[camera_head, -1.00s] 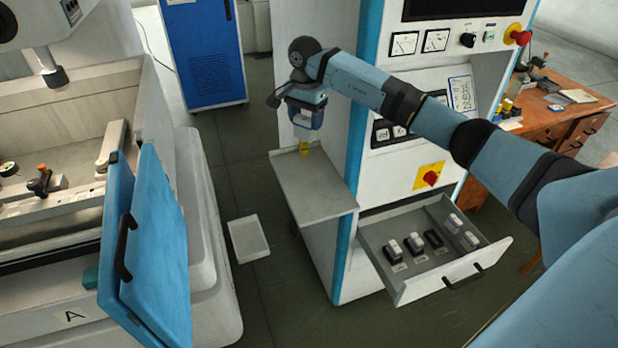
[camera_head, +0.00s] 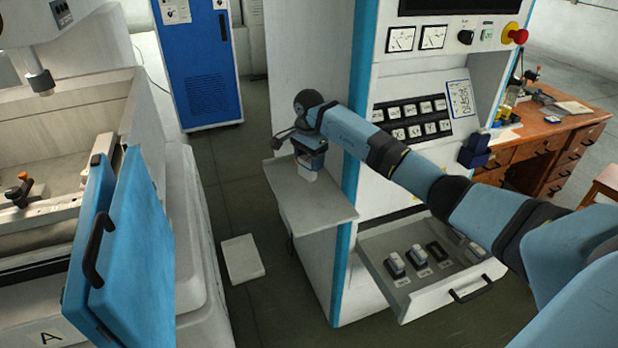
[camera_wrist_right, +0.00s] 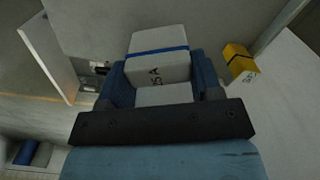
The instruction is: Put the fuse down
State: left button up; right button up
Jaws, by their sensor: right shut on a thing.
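The fuse is a white block with a blue stripe and "25 A" lettering; it shows between the fingers in the right wrist view (camera_wrist_right: 158,55). In the head view its white end (camera_head: 307,176) shows below my right gripper (camera_head: 309,164). My right gripper is shut on it, low over the grey side shelf (camera_head: 322,208). I cannot tell whether the fuse touches the shelf. A yellow and white piece (camera_wrist_right: 240,63) stands beside the held fuse in the right wrist view, apart from it. My left gripper is not in view.
An open drawer (camera_head: 425,299) with several fuses juts from the cabinet below my right arm. A dark blue block (camera_head: 475,151) is on the cabinet front. The shelf's front part is bare. A blue machine door (camera_head: 130,240) stands at left.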

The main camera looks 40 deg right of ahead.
aim_at(309, 171)
notch_tip(309, 171, down, 4)
jog(key=shift+r+b, duration=0.15)
jog(key=shift+b, duration=0.85)
jog(key=shift+f, duration=0.35)
jog(key=shift+r, duration=0.1)
jog(key=o, duration=0.9)
jog(key=shift+f, duration=0.2)
jog(key=shift+o, duration=0.3)
